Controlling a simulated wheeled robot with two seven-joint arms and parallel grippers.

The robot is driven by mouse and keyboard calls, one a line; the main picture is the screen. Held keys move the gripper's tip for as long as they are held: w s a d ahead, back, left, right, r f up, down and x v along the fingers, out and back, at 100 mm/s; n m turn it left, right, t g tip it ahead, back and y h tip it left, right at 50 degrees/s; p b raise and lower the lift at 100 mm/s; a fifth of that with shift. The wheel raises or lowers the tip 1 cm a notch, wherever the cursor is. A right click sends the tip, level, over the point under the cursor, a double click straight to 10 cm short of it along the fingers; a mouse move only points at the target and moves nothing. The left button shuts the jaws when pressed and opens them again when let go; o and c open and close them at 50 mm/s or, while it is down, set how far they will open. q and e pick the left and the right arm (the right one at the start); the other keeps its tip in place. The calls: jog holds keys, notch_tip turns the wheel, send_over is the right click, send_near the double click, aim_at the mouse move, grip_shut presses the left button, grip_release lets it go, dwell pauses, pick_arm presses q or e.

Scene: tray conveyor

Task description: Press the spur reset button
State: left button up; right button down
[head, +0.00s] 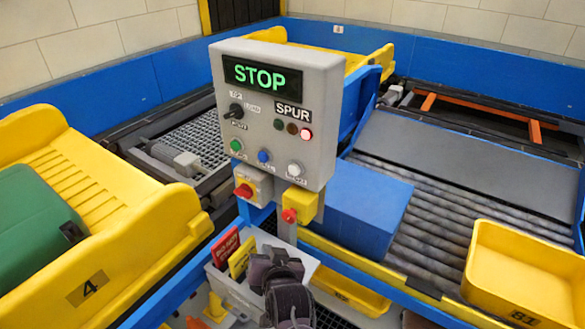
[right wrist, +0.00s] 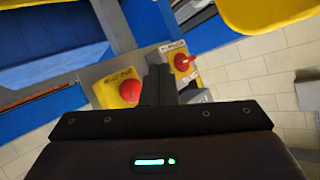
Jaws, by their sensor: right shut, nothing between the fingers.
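The grey control panel (head: 318,160) stands upright in the head view. Its screen (head: 262,77) reads STOP in green. My left gripper is out of view.
A blue box (head: 362,205) and a yellow tray (head: 525,280) are on the right, a yellow cradle (head: 140,215) left.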

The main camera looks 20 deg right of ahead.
aim_at(294, 170)
notch_tip(294, 170, up, 15)
jog(key=m+t+h+p, duration=0.1)
jog(key=m+t+p, duration=0.1)
jog(key=m+t, duration=0.1)
jog(key=shift+a+m+h, duration=0.3)
jog(key=shift+a+m, duration=0.05)
jog(key=shift+m, duration=0.25)
jog(key=shift+w, duration=0.15)
jog(key=w+d+b, duration=0.5)
jog(key=d, duration=0.2)
jog(key=shift+w, duration=0.2)
jog(key=shift+w+d, duration=0.1)
jog(key=shift+d, duration=0.05)
dwell(1.2)
jog(key=shift+w+d, duration=0.15)
